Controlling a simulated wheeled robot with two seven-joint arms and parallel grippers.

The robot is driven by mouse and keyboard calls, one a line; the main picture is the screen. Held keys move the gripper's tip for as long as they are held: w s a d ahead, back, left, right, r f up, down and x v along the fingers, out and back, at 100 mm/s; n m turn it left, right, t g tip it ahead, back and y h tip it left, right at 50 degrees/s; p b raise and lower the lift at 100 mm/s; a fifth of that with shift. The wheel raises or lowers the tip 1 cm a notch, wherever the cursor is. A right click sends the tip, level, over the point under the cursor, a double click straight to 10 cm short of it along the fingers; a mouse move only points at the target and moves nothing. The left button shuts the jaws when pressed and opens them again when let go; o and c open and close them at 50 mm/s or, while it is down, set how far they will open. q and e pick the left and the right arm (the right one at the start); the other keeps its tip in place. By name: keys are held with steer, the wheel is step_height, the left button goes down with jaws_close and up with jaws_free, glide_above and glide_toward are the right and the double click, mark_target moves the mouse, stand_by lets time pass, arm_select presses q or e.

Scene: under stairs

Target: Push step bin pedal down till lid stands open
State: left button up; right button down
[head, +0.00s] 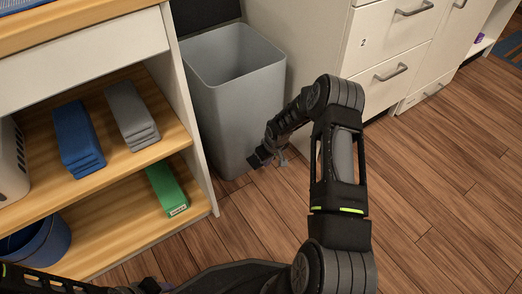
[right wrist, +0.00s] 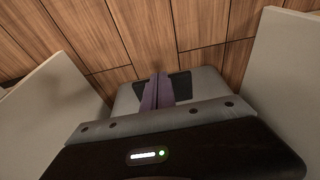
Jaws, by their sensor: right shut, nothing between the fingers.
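The grey step bin (head: 232,95) stands between the shelf unit and the white drawers. Its mouth is uncovered and I see inside. Its dark lid (head: 204,12) stands up behind the rim, cut off by the picture's top edge. My right gripper (head: 257,160) is low at the bin's base, shut and empty. In the right wrist view its closed fingers (right wrist: 157,92) point at the floor side, in front of a pale plate with dark patches. The pedal is not clearly made out; I cannot tell whether the fingers touch it.
A wooden shelf unit (head: 100,217) at the left holds blue (head: 77,138), grey (head: 131,115) and green (head: 166,189) items and a blue bucket (head: 38,243). White drawers (head: 385,60) stand right of the bin. The wooden floor (head: 440,200) at the right is clear.

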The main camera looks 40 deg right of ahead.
steer(key=shift+s, duration=0.15)
steer(key=p+v, duration=0.3)
steer(key=v, duration=0.4)
steer(key=shift+r, duration=0.4)
steer(key=shift+s, duration=0.1)
